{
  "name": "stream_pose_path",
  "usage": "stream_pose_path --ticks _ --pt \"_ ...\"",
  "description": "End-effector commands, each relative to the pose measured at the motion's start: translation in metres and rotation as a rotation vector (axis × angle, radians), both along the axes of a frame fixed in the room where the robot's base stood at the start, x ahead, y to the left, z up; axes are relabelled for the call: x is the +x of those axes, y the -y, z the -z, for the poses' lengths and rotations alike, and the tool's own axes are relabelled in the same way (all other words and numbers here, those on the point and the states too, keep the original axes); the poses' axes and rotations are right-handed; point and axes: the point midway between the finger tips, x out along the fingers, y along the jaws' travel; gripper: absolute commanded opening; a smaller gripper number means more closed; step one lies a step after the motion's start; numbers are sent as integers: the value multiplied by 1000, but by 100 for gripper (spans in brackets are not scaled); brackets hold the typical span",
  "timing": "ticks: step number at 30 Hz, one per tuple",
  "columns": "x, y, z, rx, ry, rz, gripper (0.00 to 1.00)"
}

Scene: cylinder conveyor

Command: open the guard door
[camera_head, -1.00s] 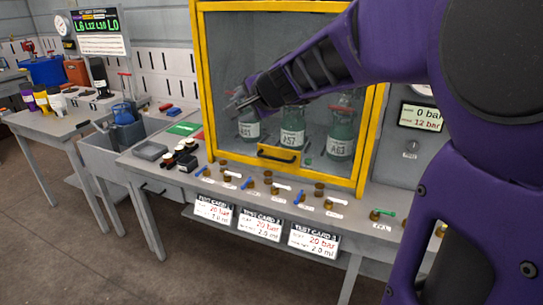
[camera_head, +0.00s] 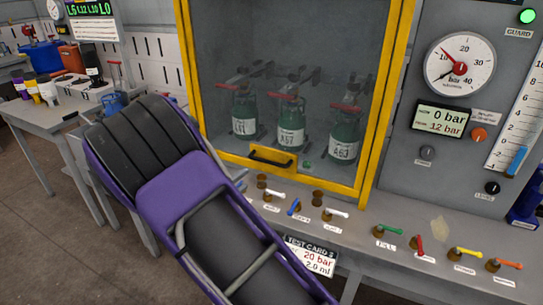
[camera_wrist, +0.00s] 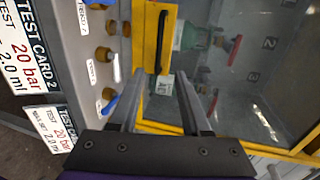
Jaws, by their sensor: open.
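The guard door (camera_head: 394,75) is a clear panel in a yellow frame, and it looks shut. Its black bar handle (camera_head: 270,158) sits on a yellow plate at the lower edge. In the wrist view the handle (camera_wrist: 161,42) stands upright in the picture, ahead of the fingers. My gripper (camera_wrist: 158,90) is open and empty, its two fingers spread to either side of the handle's line. The handle appears beyond the fingertips and not between them. In the head view my purple arm hides the gripper.
Green cylinders (camera_head: 290,137) stand behind the door. Valves with coloured levers (camera_head: 388,231) line the bench front below it. Test card 2 (camera_head: 312,262) hangs below the bench edge. A gauge panel with a green guard lamp (camera_head: 527,16) is at the right.

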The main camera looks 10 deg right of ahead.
Motion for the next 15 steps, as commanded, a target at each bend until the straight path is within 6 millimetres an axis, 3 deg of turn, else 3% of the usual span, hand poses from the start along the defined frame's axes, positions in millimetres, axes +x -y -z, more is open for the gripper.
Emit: stream_pose_path --ticks 5,15 --pt "8 8 6 0 9 11 47" --pt "63 49 20 0 7 11 47"
